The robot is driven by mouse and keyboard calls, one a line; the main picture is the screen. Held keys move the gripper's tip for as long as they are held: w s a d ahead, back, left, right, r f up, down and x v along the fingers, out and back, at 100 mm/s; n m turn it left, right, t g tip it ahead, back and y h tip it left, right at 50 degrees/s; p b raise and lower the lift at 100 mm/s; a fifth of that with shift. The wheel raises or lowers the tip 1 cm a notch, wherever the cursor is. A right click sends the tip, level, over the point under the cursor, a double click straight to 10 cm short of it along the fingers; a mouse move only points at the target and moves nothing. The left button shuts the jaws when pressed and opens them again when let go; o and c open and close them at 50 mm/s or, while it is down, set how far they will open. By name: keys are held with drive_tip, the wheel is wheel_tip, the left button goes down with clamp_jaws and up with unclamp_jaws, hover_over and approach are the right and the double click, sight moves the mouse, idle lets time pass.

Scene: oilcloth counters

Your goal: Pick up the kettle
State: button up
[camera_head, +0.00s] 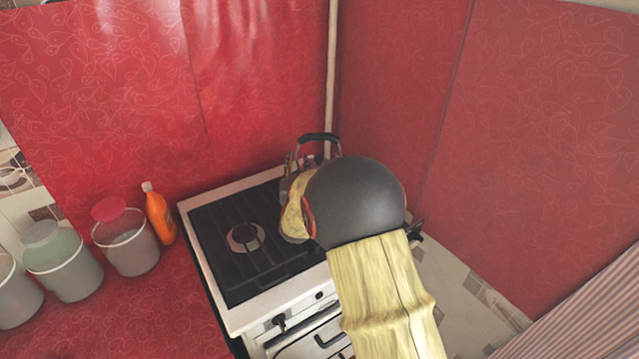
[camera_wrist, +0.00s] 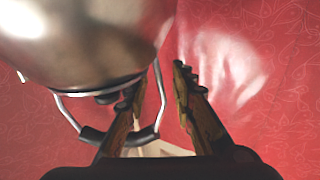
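The kettle stands on the far right part of the stove (camera_head: 262,297) in the head view. Its black handle (camera_head: 319,137) shows above my arm, which hides most of its body. In the wrist view the shiny metal kettle (camera_wrist: 90,45) fills the upper left, with its wire handle and black grip below it. My gripper (camera_wrist: 158,80) is open, its two fingers apart. The left finger overlaps the handle, and one side of the wire shows in the gap between the fingers. I cannot tell whether they touch.
Red patterned walls (camera_head: 260,80) close in behind and right. The left burner (camera_head: 245,238) is clear.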

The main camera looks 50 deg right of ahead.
drive_tip(key=c, duration=0.3)
clamp_jaws()
idle(0.9)
drive_tip(key=shift+r, duration=0.1)
